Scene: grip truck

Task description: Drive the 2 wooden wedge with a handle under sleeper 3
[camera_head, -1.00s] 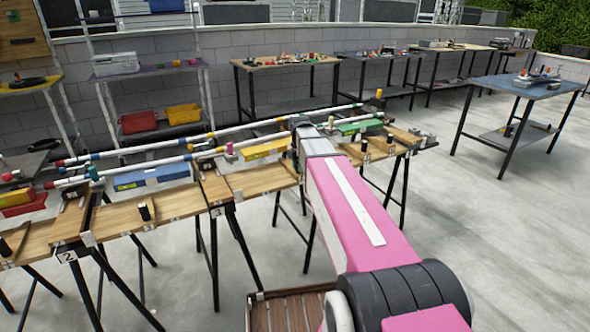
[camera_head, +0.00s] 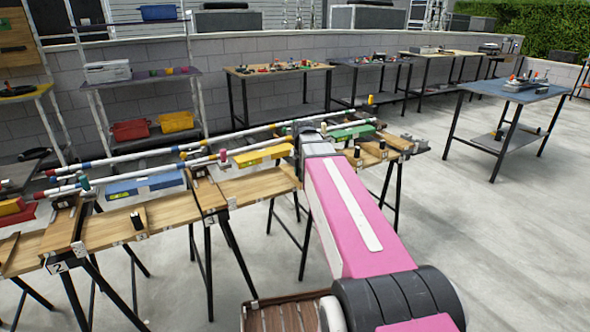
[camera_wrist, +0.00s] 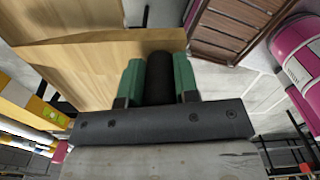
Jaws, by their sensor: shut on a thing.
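My gripper (camera_wrist: 158,80) shows in the wrist view with two green fingers closed on a black upright handle (camera_wrist: 159,72). The wedge below that handle is not clearly told apart from the pale wood around it. In the head view my pink arm hides the gripper and what it holds. Sleeper 3 (camera_head: 206,192) is a dark crossbeam on the trestle bench, left of my arm, with a white tag reading 3 (camera_head: 210,218). Another black-handled wedge (camera_head: 136,222) stands on the bench between sleepers 2 and 3. Its tag is too small to read.
Long striped rails (camera_head: 150,155) run over the sleepers. A blue level-like block (camera_head: 145,184) and a yellow one (camera_head: 263,156) lie by them. More black handles (camera_head: 357,151) stand right of my arm. A slatted wooden tray (camera_head: 285,314) is below.

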